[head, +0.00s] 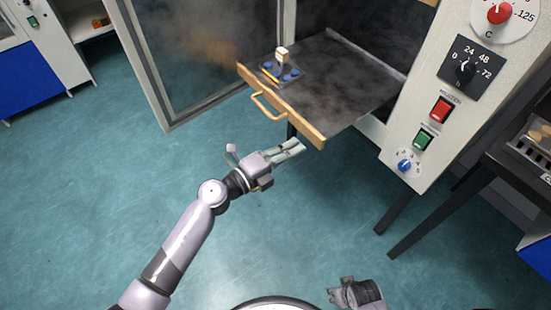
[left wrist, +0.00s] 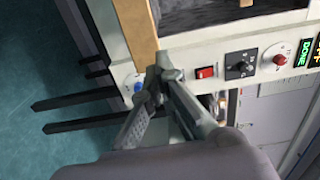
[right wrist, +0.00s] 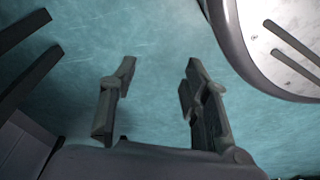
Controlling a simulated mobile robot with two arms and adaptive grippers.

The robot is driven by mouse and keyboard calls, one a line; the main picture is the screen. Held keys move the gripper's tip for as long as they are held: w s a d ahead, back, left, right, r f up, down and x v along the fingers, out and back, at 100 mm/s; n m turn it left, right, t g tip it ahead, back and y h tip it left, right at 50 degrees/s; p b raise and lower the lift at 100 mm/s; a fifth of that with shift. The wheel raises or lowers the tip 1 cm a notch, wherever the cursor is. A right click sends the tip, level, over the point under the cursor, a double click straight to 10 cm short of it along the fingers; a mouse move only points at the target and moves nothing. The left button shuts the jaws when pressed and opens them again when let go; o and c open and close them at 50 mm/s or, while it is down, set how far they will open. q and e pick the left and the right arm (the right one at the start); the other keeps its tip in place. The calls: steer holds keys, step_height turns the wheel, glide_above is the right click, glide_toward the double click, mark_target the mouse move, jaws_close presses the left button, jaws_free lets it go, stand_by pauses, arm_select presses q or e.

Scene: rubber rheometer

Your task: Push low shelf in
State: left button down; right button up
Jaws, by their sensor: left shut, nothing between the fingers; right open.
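The low shelf (head: 335,75) is a dark grey sheet pulled out of the machine, with a wooden front bar (head: 294,117) and a wooden handle (head: 266,107). A small blue-based fixture (head: 280,70) with an upright block stands on its far left part. My left gripper (head: 298,148) is shut and empty, just in front of the bar's right end; whether it touches the bar is unclear. In the left wrist view the bar (left wrist: 141,30) shows just beyond the fingertips. My right gripper (head: 333,292) is open and empty, low over the floor; it also shows in the right wrist view (right wrist: 160,75).
The machine's control panel (head: 430,110), with knobs, a red and a green switch, stands right of the shelf. An open glass door (head: 185,60) is at the left. A dark table (head: 500,165) stands at the right. The floor in front is clear.

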mark_target(315, 135)
arm_select(q)
steer(key=x, duration=0.5)
steer(key=shift+b, duration=0.3)
arm_select(e)
steer(key=shift+w+r, duration=0.3)
steer(key=shift+r, duration=0.25)
steer(key=shift+w+r, duration=0.3)
steer(key=shift+r, duration=0.25)
